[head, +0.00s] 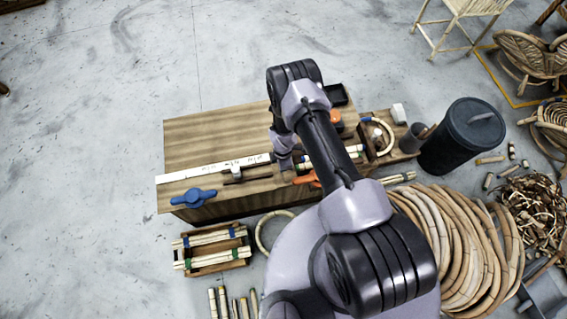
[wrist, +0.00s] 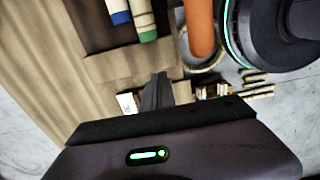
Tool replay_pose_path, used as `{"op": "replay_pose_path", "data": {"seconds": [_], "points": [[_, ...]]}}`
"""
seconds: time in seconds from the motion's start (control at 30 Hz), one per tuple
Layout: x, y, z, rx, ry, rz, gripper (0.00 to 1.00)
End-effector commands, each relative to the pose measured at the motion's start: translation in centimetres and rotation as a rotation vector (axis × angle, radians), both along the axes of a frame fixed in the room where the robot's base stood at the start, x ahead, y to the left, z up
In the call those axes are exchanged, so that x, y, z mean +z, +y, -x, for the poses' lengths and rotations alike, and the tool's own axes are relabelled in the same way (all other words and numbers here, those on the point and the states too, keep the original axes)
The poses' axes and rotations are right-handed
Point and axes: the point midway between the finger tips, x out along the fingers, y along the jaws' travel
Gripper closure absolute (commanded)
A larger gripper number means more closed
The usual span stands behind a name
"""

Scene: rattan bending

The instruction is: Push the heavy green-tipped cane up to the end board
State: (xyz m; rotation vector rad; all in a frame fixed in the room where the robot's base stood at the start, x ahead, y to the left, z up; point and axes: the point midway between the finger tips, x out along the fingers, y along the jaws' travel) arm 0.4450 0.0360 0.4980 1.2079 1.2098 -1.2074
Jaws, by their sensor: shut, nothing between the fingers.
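My gripper (head: 285,162) hangs low over the front right part of the wooden bench; its fingers (wrist: 157,92) are shut and empty. In the wrist view a pale cane with a green tip (wrist: 148,36) lies beside a blue-tipped cane (wrist: 120,17), above my fingertips in the picture and apart from them. Pale canes (head: 347,151) also show on the bench to the right of my gripper in the head view, partly behind my arm. I cannot tell for certain which piece is the end board.
A white ruler strip (head: 205,171) runs along the bench (head: 215,130), with a blue clamp handle (head: 193,197) at its front edge. An orange handle (wrist: 200,27) lies near the canes. A crate of tipped canes (head: 212,259), coiled rattan (head: 470,245) and a dark bin (head: 462,140) stand around the bench.

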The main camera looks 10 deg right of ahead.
Motion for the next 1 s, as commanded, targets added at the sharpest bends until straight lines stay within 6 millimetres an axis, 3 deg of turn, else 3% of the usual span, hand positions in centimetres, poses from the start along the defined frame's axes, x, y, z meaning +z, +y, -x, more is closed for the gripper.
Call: {"op": "replay_pose_path", "data": {"seconds": [0.03, 0.17, 0.4, 0.87, 1.0], "points": [[-1.6, 0.0, 0.1, 0.0, 0.001, 0.0, 1.0], [-4.3, 0.0, 0.1, -0.001, 0.001, 0.0, 1.0], [-3.5, -3.5, 0.0, -0.003, 0.0, -0.001, 1.0], [-3.4, -4.2, 0.0, -0.003, 0.0, -0.001, 1.0], [-3.5, -5.8, -0.1, -0.005, -0.001, 0.0, 1.0]]}}
